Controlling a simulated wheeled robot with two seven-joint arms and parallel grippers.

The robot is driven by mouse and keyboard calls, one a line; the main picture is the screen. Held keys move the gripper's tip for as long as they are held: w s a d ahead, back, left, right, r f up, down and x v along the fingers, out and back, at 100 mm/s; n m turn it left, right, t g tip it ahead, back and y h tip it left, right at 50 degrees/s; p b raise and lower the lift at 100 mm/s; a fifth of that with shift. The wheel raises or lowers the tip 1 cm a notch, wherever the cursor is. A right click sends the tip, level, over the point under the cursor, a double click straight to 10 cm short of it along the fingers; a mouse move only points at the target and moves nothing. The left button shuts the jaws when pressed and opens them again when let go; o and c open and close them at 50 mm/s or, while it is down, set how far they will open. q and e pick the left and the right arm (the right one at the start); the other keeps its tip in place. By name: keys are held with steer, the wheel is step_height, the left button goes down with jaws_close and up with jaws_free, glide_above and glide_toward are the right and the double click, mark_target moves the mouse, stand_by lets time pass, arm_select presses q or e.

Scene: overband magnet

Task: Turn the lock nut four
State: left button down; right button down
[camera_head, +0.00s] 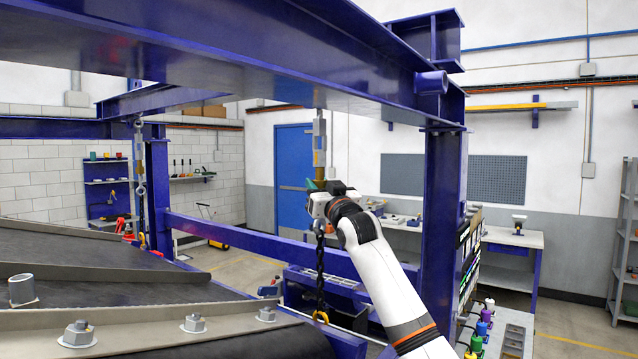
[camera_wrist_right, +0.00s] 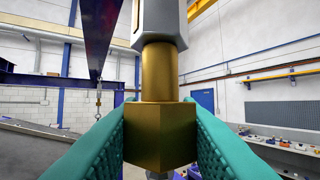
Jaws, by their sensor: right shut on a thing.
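The lock nut (camera_wrist_right: 160,135) is a brass hexagon below a brass cylindrical collar (camera_wrist_right: 160,75) and a grey turnbuckle body (camera_wrist_right: 160,22) in the right wrist view. My right gripper (camera_wrist_right: 160,140) has teal ribbed fingers, one on each side of the nut, shut on it. In the head view my right gripper (camera_head: 326,190) is at the hanging turnbuckle (camera_head: 319,145) under the blue beam, and it hides the nut there. A dark chain (camera_head: 320,270) with a yellow hook hangs below. My left gripper does not show.
A blue steel frame post (camera_head: 447,200) stands right of my right arm, and a blue cross beam (camera_head: 260,235) runs behind. A second hanging turnbuckle (camera_head: 138,160) is at the left. The conveyor (camera_head: 100,265) with bolted edges fills the lower left.

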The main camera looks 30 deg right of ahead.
stand_by(0.6)
steer(key=shift+d+n+y, duration=0.15)
steer(key=shift+n+y, duration=0.75)
steer(key=shift+y, duration=0.6)
steer(key=shift+a+r+y, duration=0.1)
steer(key=shift+a+y, duration=0.15)
steer(key=shift+y, duration=0.15)
steer(key=shift+d+n+y, duration=0.1)
steer(key=shift+n+y, duration=0.3)
steer(key=shift+y, duration=0.1)
steer(key=c, duration=1)
jaws_free()
steer(key=shift+o, duration=0.2)
